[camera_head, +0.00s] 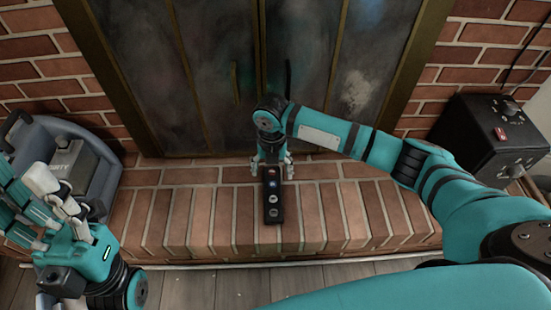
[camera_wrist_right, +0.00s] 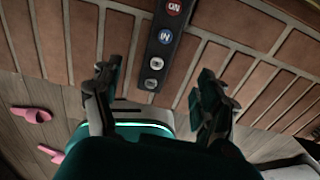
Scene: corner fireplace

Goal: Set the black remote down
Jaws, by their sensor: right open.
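The black remote (camera_head: 272,198) lies on the brick hearth (camera_head: 205,215), its long side pointing toward me. It has a red, a blue and two pale round buttons. My right gripper (camera_head: 271,167) is open at the remote's far end, one finger to each side. In the right wrist view the remote (camera_wrist_right: 160,52) lies beyond and between the open fingers (camera_wrist_right: 156,80), with gaps on both sides and no visible contact. My left gripper (camera_head: 45,205) is at the left, away from the remote; its opening is unclear.
Dark fireplace doors (camera_head: 300,70) stand behind the hearth. A black box with knobs (camera_head: 485,135) stands at the right. A grey-blue object (camera_head: 75,150) sits at the left, partly behind my left gripper. Pink slippers (camera_wrist_right: 35,114) lie on the wooden floor. The hearth beside the remote is clear.

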